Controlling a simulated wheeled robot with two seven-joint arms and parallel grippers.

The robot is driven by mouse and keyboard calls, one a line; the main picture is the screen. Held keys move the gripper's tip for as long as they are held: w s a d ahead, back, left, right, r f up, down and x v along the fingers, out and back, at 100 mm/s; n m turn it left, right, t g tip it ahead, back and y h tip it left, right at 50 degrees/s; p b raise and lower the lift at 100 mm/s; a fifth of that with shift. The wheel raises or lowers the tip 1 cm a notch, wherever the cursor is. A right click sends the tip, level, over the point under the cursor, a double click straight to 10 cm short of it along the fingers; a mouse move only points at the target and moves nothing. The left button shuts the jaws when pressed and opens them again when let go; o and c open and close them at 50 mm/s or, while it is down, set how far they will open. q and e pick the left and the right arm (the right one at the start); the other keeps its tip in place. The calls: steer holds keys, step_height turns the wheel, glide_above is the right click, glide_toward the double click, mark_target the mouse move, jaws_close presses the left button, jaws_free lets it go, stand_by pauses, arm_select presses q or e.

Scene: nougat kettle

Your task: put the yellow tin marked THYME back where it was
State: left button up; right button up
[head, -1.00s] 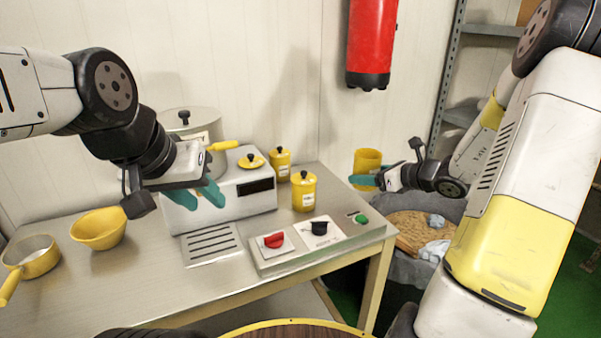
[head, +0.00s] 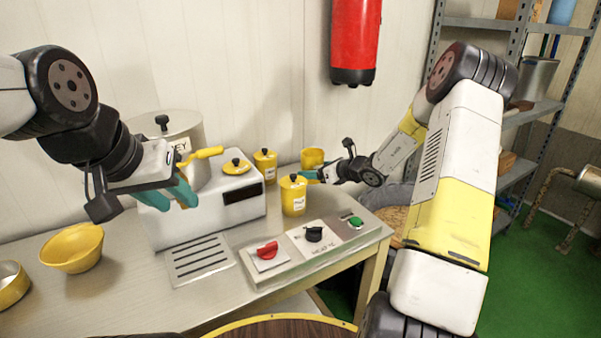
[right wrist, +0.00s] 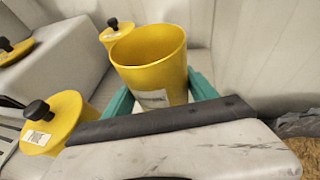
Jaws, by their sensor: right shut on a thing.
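My right gripper (head: 316,175) is shut on an open yellow tin (head: 312,157) at the table's back right corner. In the right wrist view this tin (right wrist: 152,60) has no lid, and the visible part of its inside is empty. Its white label is too small to read. Two lidded yellow tins stand left of it: a front one (head: 293,197) and a back one (head: 265,168). Their labels are also unreadable. A loose yellow lid (head: 236,167) lies on the white machine (head: 205,212).
A control panel with red knob (head: 267,252), black knob (head: 314,234) and green button (head: 356,221) lies along the front right. A yellow bowl (head: 74,248) and a pot (head: 165,128) stand left. A red cylinder (head: 355,40) hangs above the back right.

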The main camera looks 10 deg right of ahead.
mark_target(308, 168)
steer(key=shift+w+a+f, duration=0.1)
steer(key=shift+w+a, duration=0.2)
steer(key=shift+w, duration=0.25)
steer(key=shift+w+a, duration=0.25)
steer(key=shift+w, duration=0.3)
steer(key=shift+w+a+f, duration=0.15)
steer(key=shift+w+f, duration=0.05)
steer(key=shift+w, duration=0.05)
steer(key=shift+f, duration=1.55)
steer(key=o, duration=1.9)
steer(key=shift+f, duration=0.15)
steer(key=shift+s+r, duration=0.15)
steer(key=shift+r, duration=0.05)
steer(key=v, duration=1.2)
